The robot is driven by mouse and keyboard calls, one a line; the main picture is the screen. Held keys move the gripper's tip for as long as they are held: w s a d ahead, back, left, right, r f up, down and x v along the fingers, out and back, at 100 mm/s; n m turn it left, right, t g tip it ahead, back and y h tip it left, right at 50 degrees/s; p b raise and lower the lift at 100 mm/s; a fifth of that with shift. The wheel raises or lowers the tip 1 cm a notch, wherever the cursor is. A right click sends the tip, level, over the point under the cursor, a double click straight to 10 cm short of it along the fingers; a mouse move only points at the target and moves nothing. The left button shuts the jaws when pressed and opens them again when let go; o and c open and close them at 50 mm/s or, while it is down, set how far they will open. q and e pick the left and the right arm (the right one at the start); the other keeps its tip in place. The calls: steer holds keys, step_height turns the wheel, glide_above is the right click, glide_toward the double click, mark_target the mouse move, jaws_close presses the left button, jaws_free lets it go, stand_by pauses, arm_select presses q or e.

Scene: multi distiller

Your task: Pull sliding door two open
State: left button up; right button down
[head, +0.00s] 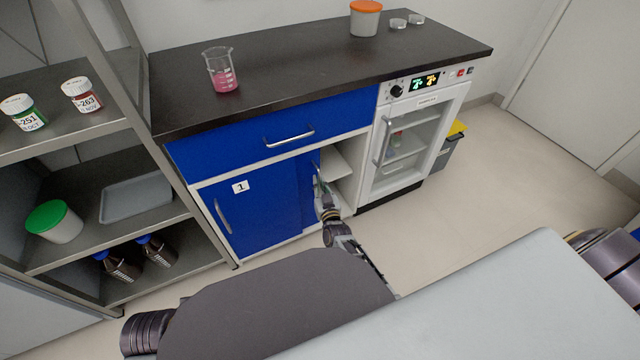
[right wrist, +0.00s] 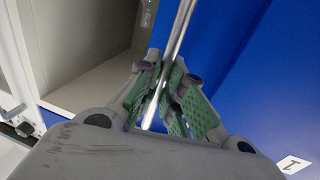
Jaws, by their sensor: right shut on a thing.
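The blue cabinet has a front sliding door marked 1 (head: 250,213) on the left. Behind its right edge shows a strip of a second blue sliding door (head: 308,190), with the open shelf space (head: 343,176) to the right of it. My right gripper (head: 319,186) is at this second door's handle. In the right wrist view, my right gripper (right wrist: 163,95) is shut on the metal bar handle (right wrist: 179,38), against the blue door panel (right wrist: 225,50). The white compartment (right wrist: 85,45) lies open beside it. My left gripper is not in view.
A blue drawer (head: 270,140) sits above the doors. A glass-fronted incubator (head: 410,145) stands right of the cabinet. A metal shelf (head: 85,215) with bottles and tubs is at left. The counter holds a beaker (head: 221,72) and a tub (head: 365,18).

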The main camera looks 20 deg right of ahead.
steer(key=c, duration=1.5)
jaws_free()
steer(key=shift+s, duration=0.1)
steer(key=shift+s+a, duration=0.25)
steer(key=shift+s, duration=1.55)
steer(key=shift+s+a, duration=0.2)
steer(key=shift+s, duration=1.6)
steer(key=shift+a, duration=0.1)
